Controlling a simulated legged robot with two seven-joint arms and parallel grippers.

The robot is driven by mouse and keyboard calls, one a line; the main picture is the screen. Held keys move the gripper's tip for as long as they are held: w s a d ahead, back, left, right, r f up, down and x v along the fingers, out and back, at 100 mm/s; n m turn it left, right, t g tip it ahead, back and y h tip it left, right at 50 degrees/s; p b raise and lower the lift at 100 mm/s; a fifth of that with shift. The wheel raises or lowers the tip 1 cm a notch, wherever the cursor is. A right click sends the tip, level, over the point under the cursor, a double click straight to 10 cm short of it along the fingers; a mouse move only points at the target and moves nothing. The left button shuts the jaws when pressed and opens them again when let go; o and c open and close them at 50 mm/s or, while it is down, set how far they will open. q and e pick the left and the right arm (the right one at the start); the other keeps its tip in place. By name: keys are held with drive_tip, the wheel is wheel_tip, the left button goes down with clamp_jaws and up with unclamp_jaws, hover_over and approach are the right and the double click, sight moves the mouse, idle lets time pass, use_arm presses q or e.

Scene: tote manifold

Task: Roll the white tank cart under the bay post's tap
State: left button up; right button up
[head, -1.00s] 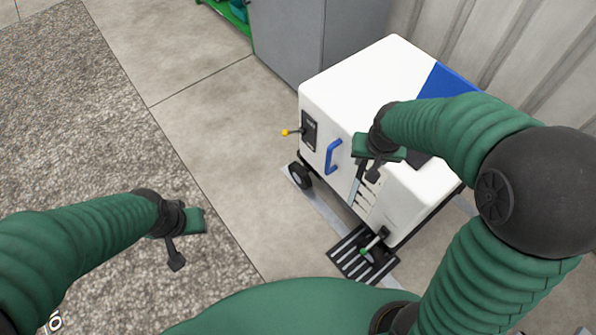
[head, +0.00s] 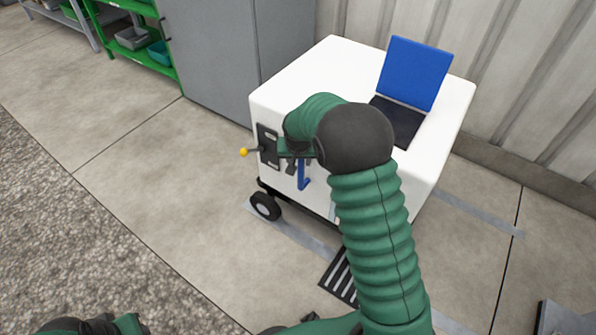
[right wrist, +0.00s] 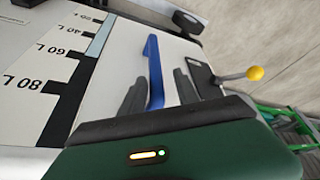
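The white tank cart (head: 310,75) stands on small black wheels in the head view, with a blue flap (head: 413,72) upright on its top. Its front has a blue handle (head: 303,182). My right gripper (head: 299,165) is at that handle, partly hidden by my arm. In the right wrist view its two dark fingers (right wrist: 160,78) are apart, with the blue handle (right wrist: 154,55) between them; the left finger is nearer to it. My left gripper (head: 115,325) is cut off at the bottom edge. I see no bay post or tap.
A yellow-knobbed lever (head: 244,152) sticks out beside the handle. A grey cabinet (head: 225,60) and green shelf (head: 150,65) stand behind, left. A slotted floor grate (head: 340,275) and grey floor tape (head: 480,212) lie near the cart. The floor left of the cart is clear.

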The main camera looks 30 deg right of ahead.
drive_tip(key=x, duration=0.2)
drive_tip(key=b+x, duration=0.1)
drive_tip(key=x, duration=0.2)
drive_tip(key=shift+d+f, duration=0.25)
drive_tip(key=shift+d, duration=0.25)
drive_tip(key=shift+a+r, duration=0.2)
drive_tip(key=shift+a, duration=0.1)
drive_tip(key=shift+c, duration=0.4)
drive_tip(key=shift+d, duration=0.15)
clamp_jaws()
